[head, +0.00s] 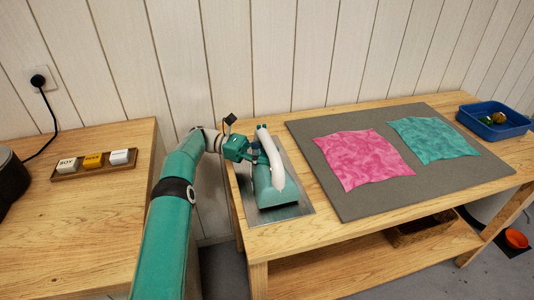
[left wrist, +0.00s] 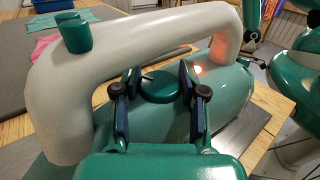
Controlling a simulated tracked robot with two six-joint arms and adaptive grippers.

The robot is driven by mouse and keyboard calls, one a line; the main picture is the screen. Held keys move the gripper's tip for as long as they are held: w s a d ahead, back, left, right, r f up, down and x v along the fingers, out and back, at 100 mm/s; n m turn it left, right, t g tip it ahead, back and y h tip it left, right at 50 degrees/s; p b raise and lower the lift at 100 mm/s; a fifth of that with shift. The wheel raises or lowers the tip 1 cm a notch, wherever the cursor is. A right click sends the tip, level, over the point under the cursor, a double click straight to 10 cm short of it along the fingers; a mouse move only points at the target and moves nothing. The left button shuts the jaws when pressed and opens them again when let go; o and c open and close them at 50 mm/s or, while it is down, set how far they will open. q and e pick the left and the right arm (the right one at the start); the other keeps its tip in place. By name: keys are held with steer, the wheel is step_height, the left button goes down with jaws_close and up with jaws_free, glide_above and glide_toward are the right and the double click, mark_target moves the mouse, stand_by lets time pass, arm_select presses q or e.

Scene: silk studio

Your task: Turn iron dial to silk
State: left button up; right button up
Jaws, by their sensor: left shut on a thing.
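The iron (head: 265,190) is teal with a pale grey handle (head: 270,155) and stands on a metal plate (head: 293,211) at the left end of the long table. Its round green dial (left wrist: 160,88) sits under the handle in the left wrist view. My left gripper (head: 257,156) reaches in at the iron's left side, beneath the handle. In the left wrist view its two dark fingers (left wrist: 157,78) are on either side of the dial and shut on it. Markings on the dial cannot be read. My right gripper is not in view.
A grey mat (head: 350,200) on the table holds a pink cloth (head: 364,158) and a teal cloth (head: 433,139). A blue bin (head: 493,131) stands at the far right. On the left table, a wooden tray (head: 94,171) holds labelled blocks. The handle arches close above my left fingers.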

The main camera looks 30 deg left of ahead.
arm_select(q)
steer(key=o, duration=1.1)
